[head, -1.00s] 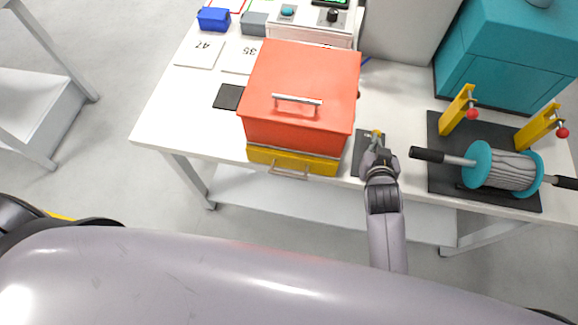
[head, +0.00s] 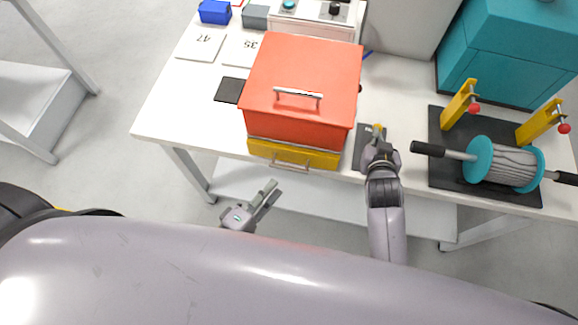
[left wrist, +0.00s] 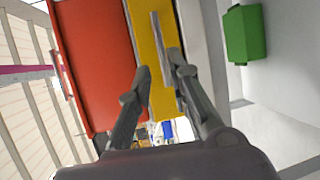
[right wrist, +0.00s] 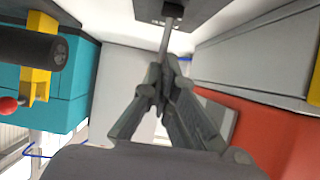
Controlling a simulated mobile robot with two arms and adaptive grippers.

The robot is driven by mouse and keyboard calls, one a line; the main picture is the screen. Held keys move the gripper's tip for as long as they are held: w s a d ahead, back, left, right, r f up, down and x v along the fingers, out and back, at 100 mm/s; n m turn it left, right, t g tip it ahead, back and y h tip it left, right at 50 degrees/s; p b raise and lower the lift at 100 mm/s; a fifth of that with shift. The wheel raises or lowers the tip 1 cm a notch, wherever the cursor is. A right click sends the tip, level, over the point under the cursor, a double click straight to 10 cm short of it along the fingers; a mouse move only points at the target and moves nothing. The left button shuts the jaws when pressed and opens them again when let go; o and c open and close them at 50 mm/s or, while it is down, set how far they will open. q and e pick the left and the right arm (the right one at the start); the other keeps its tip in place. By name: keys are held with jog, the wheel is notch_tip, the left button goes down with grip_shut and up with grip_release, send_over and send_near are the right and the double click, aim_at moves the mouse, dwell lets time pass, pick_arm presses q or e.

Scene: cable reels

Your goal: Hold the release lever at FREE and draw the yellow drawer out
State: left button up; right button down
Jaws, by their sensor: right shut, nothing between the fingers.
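The yellow drawer (head: 294,153) sits under a red box (head: 302,90). It has a silver bar handle (head: 290,164); the drawer (left wrist: 158,85) and handle (left wrist: 160,50) also show in the left wrist view. My left gripper (head: 272,190) is open and empty, in front of and below the drawer, apart from the handle. Lever markings are not readable.
A cable reel (head: 505,163) on a dark mat stands right of the right gripper, with yellow posts (head: 459,106) behind. A teal cabinet (head: 510,50) is at the back right. The space in front of the drawer is free except for my left gripper.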

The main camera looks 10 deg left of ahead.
aim_at(289, 168)
pick_arm(q)
jog(key=x, duration=0.9)
jog(key=shift+f, duration=0.1)
jog(key=shift+s, duration=0.1)
jog(key=shift+c, duration=0.4)
grip_shut()
